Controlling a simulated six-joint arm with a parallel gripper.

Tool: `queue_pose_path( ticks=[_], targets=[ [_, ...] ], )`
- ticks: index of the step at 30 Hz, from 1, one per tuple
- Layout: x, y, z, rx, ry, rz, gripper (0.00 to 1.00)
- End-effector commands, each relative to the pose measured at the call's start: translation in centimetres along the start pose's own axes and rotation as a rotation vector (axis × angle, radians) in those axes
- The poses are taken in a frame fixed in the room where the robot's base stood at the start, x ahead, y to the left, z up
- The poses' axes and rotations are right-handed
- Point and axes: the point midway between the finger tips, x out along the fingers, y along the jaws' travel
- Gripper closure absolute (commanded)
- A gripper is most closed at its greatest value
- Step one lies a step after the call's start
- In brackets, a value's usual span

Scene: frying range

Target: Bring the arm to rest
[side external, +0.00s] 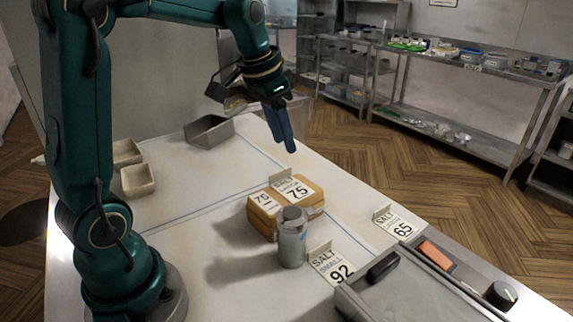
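My gripper (282,140) hangs from my green arm above the far part of the white worktop (190,195), with its blue fingers pointing down. The two fingers look close together from this side, and I cannot tell whether there is a gap between them. Nothing shows held below the fingertips.
A grey cylinder (292,240) stands before the box. Cards reading 92 (333,265) and 65 (394,222) stand nearby. A metal unit (400,290) fills the front right. A metal pan (209,131) and two beige containers (137,180) sit farther left. Shelves (470,72) stand behind.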

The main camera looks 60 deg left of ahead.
Motion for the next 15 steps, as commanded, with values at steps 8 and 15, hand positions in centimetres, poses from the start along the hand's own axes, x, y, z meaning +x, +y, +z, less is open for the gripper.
queue_pose_path(
  ticks=[8,15],
  targets=[
    [-5.1,6.5,4.6,0.087,0.135,-0.003,0.61],
    [-5.6,9.7,10.6,0.076,0.21,0.018,0.61]
  ],
)
